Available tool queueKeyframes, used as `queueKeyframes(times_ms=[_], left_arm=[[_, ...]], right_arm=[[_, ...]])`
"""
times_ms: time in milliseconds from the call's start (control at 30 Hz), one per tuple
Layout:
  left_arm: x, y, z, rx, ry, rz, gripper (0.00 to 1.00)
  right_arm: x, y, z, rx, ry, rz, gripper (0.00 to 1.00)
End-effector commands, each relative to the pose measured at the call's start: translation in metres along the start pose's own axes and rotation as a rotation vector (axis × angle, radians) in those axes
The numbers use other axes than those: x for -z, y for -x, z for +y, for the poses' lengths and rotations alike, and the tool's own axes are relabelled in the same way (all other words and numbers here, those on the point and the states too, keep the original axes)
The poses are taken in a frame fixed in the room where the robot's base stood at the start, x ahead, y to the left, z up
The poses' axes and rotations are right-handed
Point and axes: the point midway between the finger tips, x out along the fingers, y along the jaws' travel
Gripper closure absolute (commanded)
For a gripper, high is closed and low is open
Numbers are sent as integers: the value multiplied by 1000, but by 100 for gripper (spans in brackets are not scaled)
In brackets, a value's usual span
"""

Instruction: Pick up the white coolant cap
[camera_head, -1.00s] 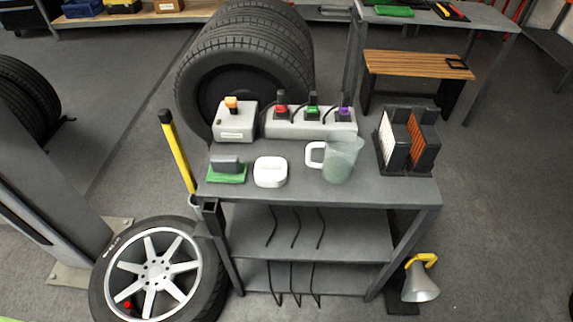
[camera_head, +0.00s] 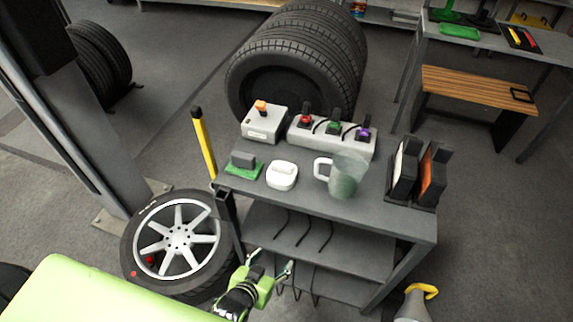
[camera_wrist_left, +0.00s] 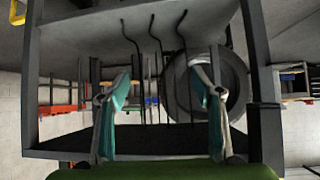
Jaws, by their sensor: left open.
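The white coolant cap (camera_head: 282,175) sits on the grey cart top (camera_head: 300,202), near its front edge, between a green pad and a clear jug. My left gripper (camera_head: 271,262) is in the head view, in front of the cart and below its top, beside the lower shelves. It is open and empty and apart from the cap. In the left wrist view its two fingers (camera_wrist_left: 163,100) stand apart, with the cart shelf and hanging black hooks beyond them. The cap does not show in that view. My right gripper is in neither view.
A green pad with a grey block (camera_head: 244,166) lies left of the cap, and a clear jug (camera_head: 345,176) stands right of it. Behind are a box with an orange knob (camera_head: 263,124) and a connector strip (camera_head: 332,137). A yellow-handled bar (camera_head: 204,145) rises at the cart's left corner.

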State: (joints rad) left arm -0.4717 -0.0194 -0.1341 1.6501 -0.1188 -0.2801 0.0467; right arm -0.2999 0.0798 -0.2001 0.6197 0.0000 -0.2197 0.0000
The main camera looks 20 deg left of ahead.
Motion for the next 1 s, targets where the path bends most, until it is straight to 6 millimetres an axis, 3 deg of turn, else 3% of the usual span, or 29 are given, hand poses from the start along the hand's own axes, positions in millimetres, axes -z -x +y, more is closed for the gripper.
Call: queueKeyframes(times_ms=[33, 100, 200, 300, 467, 800, 1000], left_arm=[[52, 22, -4, 14, 9, 70, 40], [107, 45, -11, 32, 19, 157, 40], [167, 76, -20, 56, 29, 256, 40], [205, 100, -27, 73, 36, 322, 40], [230, 112, -32, 85, 40, 365, 40], [253, 56, -37, 85, 39, 368, 40], [258, 37, -39, 85, 39, 366, 40]], right_arm=[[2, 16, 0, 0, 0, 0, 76], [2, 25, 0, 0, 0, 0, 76], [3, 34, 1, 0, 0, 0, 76], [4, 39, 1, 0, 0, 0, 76], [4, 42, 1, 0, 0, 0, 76], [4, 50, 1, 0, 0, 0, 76], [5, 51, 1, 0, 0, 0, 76]])
